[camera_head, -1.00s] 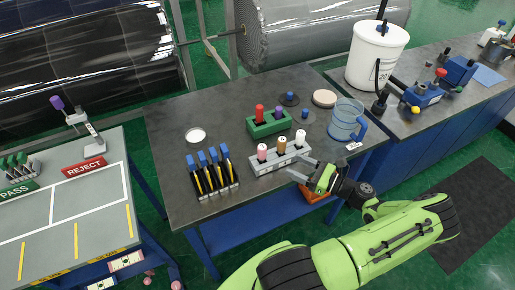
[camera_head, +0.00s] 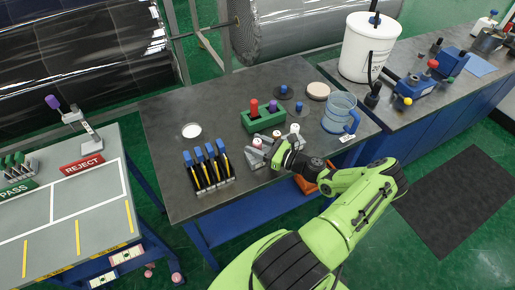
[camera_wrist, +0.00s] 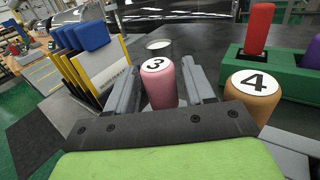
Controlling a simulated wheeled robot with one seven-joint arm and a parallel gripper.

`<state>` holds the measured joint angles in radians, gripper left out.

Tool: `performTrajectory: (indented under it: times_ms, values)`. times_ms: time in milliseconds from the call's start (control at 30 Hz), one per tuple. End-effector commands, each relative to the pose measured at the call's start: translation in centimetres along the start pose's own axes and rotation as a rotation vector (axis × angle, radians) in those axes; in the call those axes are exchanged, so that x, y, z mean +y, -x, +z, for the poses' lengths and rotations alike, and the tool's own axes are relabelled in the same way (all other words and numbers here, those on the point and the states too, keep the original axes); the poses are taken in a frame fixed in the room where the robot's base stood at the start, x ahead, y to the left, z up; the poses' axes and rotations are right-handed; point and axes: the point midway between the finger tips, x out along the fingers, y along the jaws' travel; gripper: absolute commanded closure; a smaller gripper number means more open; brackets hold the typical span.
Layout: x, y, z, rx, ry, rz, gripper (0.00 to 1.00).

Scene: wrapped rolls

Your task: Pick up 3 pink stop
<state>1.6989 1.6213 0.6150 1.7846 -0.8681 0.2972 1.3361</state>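The pink stop (camera_wrist: 158,84), marked 3, stands upright between my gripper's two fingers (camera_wrist: 162,85) in the wrist view. The fingers are apart, one on each side, with slight gaps visible beside it. In the head view the pink stop (camera_head: 257,143) is at the left end of the grey holder (camera_head: 256,160), and my gripper (camera_head: 266,158) is low over this holder, partly hiding it. The orange stop (camera_wrist: 254,95), marked 4, stands just right of my right finger. The pink stop's base is hidden by my gripper.
The green holder (camera_head: 264,124) with red and purple pieces is behind. A rack of blue-topped, yellow-edged pieces (camera_head: 207,168) stands left. A clear blue jug (camera_head: 338,113) stands right.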

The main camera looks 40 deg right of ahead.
Motion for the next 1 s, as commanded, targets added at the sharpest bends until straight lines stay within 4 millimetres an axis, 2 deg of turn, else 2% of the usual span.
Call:
performTrajectory:
  times_ms: [33, 300, 567, 667, 833, 1000]
  values:
    - [0.0, 0.0, 0.0, 0.0, 0.0, 0.0, 0.55]
    - [0.0, 0.0, 0.0, 0.0, 0.0, 0.0, 0.95]
    - [0.0, 0.0, 0.6, -0.001, 0.002, 0.001, 0.96]
    - [0.0, 0.0, 2.6, -0.001, 0.004, 0.001, 0.96]
    - [0.0, 0.0, 7.0, 0.0, 0.006, 0.002, 0.96]
    - [0.2, -0.1, 9.6, -0.001, 0.001, 0.006, 0.96]
